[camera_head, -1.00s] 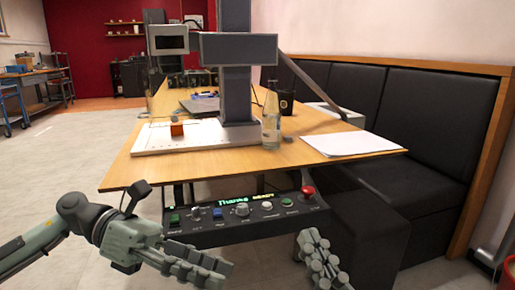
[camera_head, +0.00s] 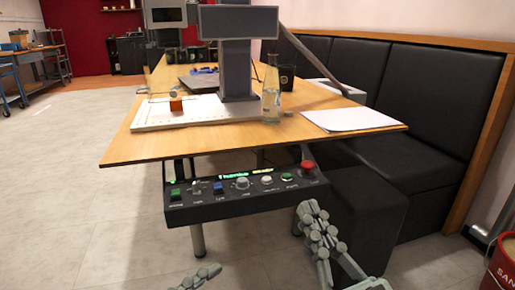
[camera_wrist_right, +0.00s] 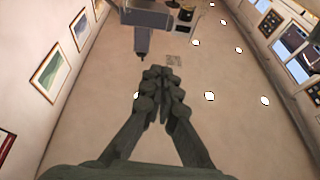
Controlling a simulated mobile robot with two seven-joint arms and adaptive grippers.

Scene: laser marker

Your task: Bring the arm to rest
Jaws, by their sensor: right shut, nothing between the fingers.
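My right gripper (camera_head: 312,215) is at the bottom of the head view, to the right of the control panel and below its right end. Its fingers lie together with nothing between them. In the right wrist view the shut fingers (camera_wrist_right: 160,80) show against a ceiling with lights. My left gripper (camera_head: 200,278) shows only as a small piece of fingers at the bottom edge; the rest is out of frame, and its opening cannot be judged.
The control panel (camera_head: 240,203) with knobs and a red button (camera_head: 308,167) hangs under the front edge of the table (camera_head: 150,150). A glass bottle (camera_head: 271,95), a dark cup (camera_head: 286,77) and paper (camera_head: 350,119) are on the table. A black bench (camera_head: 430,120) is at right. The floor at left is clear.

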